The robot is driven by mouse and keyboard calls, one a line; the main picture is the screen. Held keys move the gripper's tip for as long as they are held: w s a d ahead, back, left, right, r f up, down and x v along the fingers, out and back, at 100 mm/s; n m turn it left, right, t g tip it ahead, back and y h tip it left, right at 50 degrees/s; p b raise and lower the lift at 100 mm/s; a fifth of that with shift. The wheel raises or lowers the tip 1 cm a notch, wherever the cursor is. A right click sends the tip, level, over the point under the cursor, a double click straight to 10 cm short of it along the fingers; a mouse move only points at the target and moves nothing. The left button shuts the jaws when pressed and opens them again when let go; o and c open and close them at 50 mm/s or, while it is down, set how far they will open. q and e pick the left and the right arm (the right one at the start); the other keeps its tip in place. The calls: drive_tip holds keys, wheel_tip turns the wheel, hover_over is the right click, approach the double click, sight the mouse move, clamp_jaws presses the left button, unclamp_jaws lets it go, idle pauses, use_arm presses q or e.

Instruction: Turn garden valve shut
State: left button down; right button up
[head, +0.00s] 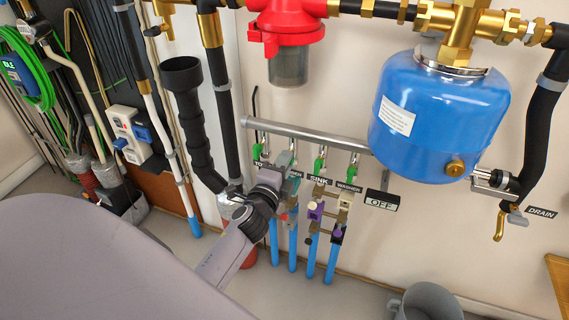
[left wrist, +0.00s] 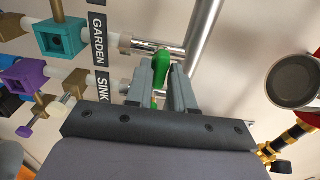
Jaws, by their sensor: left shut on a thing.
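The garden valve's green handle (left wrist: 161,66) sits on a short metal branch beside the GARDEN label (left wrist: 98,38) in the left wrist view. My left gripper (left wrist: 161,84) is shut on this handle, with one finger on each side. In that picture the handle lies roughly across its branch. In the head view my left gripper (head: 289,157) is at the row of valves under the grey manifold pipe (head: 330,138), and it hides the garden handle and most of its label. My right gripper is not in view.
Close to the right are the SINK valve's green handle (head: 319,166) and the WASHER valve's green handle (head: 350,171); another green handle (head: 257,150) is close on the left. A blue tank (head: 440,115) hangs to the right, beside an OFF sign (head: 382,201).

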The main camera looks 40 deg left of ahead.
use_arm(q)
drive_tip(key=shift+r, duration=0.1)
idle(0.4)
drive_tip(key=c, duration=1.1)
unclamp_jaws()
drive_tip(key=shift+w, duration=0.1)
drive_tip(key=shift+c, duration=0.2)
drive_tip(key=v, duration=0.7)
